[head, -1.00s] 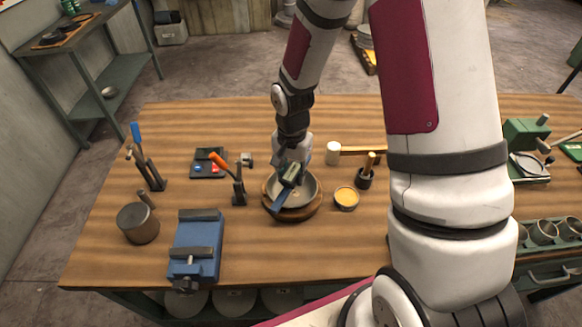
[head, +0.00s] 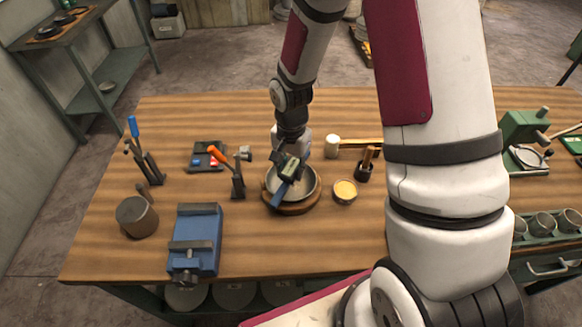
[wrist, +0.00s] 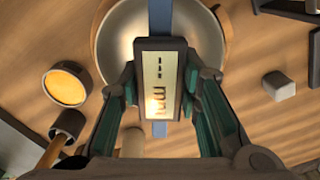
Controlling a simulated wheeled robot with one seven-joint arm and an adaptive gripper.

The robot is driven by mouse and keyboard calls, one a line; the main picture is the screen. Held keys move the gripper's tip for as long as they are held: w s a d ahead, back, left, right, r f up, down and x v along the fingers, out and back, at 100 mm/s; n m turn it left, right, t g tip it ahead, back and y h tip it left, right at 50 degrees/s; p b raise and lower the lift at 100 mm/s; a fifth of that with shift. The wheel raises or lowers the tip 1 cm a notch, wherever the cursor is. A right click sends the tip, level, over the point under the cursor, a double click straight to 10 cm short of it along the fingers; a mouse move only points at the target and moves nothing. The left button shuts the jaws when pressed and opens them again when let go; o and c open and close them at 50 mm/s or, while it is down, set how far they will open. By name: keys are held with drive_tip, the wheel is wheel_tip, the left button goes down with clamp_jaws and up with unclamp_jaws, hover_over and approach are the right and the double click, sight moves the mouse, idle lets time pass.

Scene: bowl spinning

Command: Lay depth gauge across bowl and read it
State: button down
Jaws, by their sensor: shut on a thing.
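The metal bowl (head: 304,187) sits on a round wooden base (head: 292,209) near the middle of the bench. The depth gauge has a blue bar (head: 281,196) and a dark body with a pale display (wrist: 161,83). My gripper (head: 288,166) is shut on the gauge body, with one finger on each side in the wrist view. The blue bar runs over the bowl, whose rim also shows in the wrist view (wrist: 101,42). I cannot tell whether the bar touches the rim. The display shows dashes and "mm", with glare over part of it.
A tub of yellow paste (head: 344,190) stands just right of the bowl. A mallet (head: 333,146) and a dark pot with wooden handles (head: 364,170) lie beyond. The front middle bench is clear.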

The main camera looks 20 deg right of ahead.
sight(291, 167)
drive_tip(key=shift+f, duration=0.1)
idle(0.3)
drive_tip(key=c, duration=1.1)
unclamp_jaws()
wheel_tip(291, 167, up, 12)
drive_tip(key=shift+r, duration=0.1)
